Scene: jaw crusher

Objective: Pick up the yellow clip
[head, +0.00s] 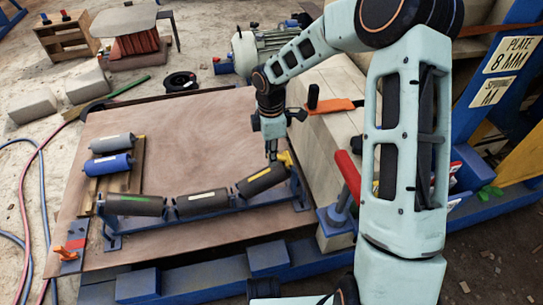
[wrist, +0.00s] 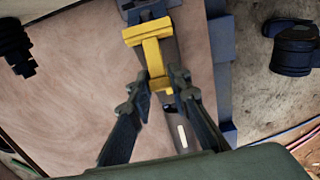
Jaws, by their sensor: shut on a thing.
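The yellow clip (head: 286,158) is at the upper right end of the roller with the yellow label (head: 262,180). In the wrist view the clip (wrist: 151,48) is T-shaped, with a wide crossbar and a stem pointing toward my fingers. My gripper (head: 271,155) points down beside it. In the wrist view my gripper (wrist: 160,82) has its two dark fingers on either side of the stem's end, shut on it. The crossbar lies beyond the fingertips, over the end of the roller frame. In the head view the fingertips partly hide the clip.
The blue roller frame (head: 222,209) carries rollers with green, white and yellow labels on a wooden board (head: 185,120). A grey roller (head: 112,143) and a blue roller (head: 111,165) lie at the left. A red-handled clamp (head: 347,175) stands close on the right.

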